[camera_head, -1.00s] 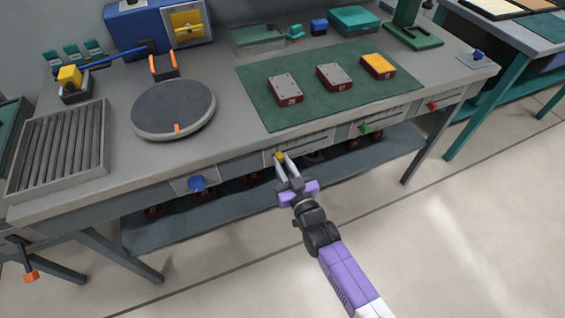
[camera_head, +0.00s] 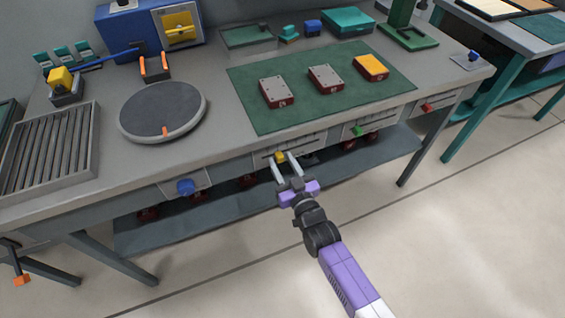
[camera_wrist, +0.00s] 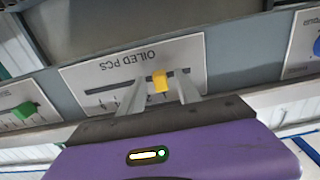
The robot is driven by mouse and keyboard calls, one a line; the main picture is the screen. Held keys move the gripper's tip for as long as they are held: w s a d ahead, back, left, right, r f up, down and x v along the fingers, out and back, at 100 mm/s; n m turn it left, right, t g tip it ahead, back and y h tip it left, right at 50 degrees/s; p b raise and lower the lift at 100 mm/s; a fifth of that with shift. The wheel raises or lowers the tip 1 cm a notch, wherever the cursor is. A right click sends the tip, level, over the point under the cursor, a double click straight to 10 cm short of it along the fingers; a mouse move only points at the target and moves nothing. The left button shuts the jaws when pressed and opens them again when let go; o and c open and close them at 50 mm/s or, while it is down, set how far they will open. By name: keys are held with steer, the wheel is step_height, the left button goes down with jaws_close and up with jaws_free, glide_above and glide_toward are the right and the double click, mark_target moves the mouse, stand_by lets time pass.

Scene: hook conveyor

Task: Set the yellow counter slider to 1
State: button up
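The yellow counter slider (camera_head: 281,157) is a small yellow knob on a pale panel on the bench's front edge. In the wrist view, the yellow knob (camera_wrist: 160,81) sits in a dark slot, right of its middle, on a panel labelled "OILED PCS" (camera_wrist: 110,75) that appears upside down. The scale marks are too small to read. My gripper (camera_head: 284,161) is at the panel with its two fingers apart. In the wrist view, my gripper (camera_wrist: 159,92) has one finger on each side of the knob, with gaps visible; the fingertip depth is unclear.
A green slider (camera_head: 358,130) and a red slider (camera_head: 426,107) are farther right on the bench front. A blue knob (camera_head: 185,187) is to the left. Red boxes lie on the green mat (camera_head: 250,95) above. The floor in front is clear.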

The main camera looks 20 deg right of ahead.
steer(key=shift+s+p, duration=0.3)
steer(key=shift+s, duration=0.15)
steer(key=s+p, duration=0.1)
steer(key=s, duration=0.6)
steer(key=shift+p, duration=0.35)
steer(key=s+r+g, duration=0.1)
steer(key=s+r, duration=0.4)
steer(key=s, duration=0.7)
steer(key=s+r+g, duration=0.1)
steer(key=s+r, duration=0.5)
steer(key=s, duration=0.5)
steer(key=s+r+g, duration=0.1)
steer(key=s+r, duration=0.5)
steer(key=s, duration=0.6)
steer(key=shift+s, duration=0.3)
steer(key=shift+r, duration=0.1)
stand_by(0.7)
